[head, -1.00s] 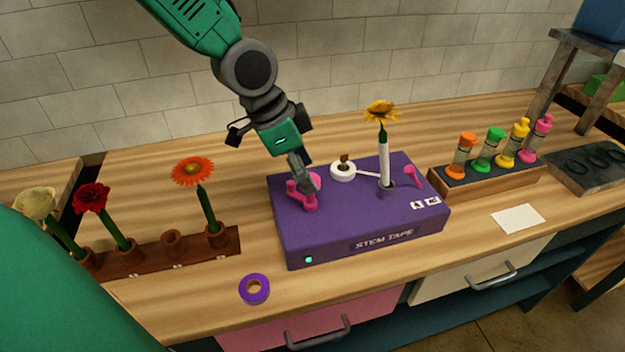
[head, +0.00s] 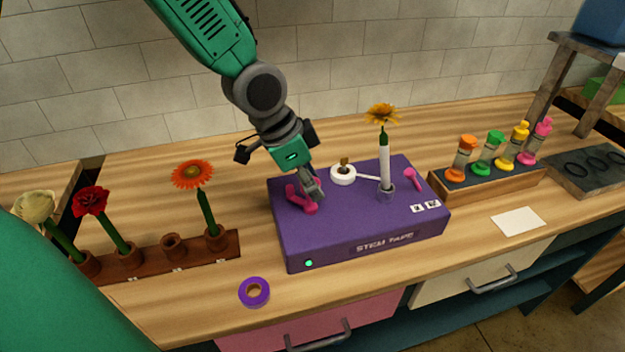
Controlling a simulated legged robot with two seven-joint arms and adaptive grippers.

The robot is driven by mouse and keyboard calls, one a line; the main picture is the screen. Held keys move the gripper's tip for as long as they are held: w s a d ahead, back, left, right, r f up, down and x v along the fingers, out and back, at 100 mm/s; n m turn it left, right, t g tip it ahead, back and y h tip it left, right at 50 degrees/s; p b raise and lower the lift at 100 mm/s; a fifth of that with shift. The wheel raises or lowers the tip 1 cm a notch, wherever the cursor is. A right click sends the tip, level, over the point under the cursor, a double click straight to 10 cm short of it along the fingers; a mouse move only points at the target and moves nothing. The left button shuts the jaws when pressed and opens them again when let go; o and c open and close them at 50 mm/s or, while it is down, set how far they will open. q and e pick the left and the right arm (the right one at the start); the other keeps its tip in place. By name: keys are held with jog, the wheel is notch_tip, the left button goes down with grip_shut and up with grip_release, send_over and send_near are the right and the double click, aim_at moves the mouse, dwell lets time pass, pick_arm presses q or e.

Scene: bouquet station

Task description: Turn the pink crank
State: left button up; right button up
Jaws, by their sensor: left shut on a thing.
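The pink crank (head: 297,196) sits on the left part of the top of the purple stem tape box (head: 345,247). My left gripper (head: 313,192) comes down from above and is shut on the crank at its right side; the fingers hide part of it. A yellow flower with a white-wrapped stem (head: 384,160) stands upright in a holder on the box. A white tape roll (head: 343,173) lies behind, with a strip reaching to the stem. A small pink lever (head: 412,179) is to the right of the stem. My right gripper is not in view.
A brown rack (head: 150,261) with a cream, a red and an orange flower stands left. A purple tape roll (head: 254,291) lies in front of the box. A wooden bottle holder (head: 490,184) and a white card (head: 518,221) are at right.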

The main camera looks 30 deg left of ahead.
pick_arm(q)
jog(key=n, duration=0.2)
jog(key=n+y+p, duration=0.1)
jog(key=n, duration=0.1)
jog(key=shift+s+t+y, duration=0.1)
jog(key=shift+t+y, duration=0.2)
jog(key=shift+t, duration=0.1)
jog(key=o, duration=1.2)
jog(key=shift+a, duration=0.1)
jog(key=shift+c, duration=0.2)
jog(key=shift+a, duration=0.1)
jog(key=shift+r, duration=0.35)
jog(key=v, duration=1.1)
jog(key=shift+s+a, duration=0.15)
jog(key=shift+s, duration=0.15)
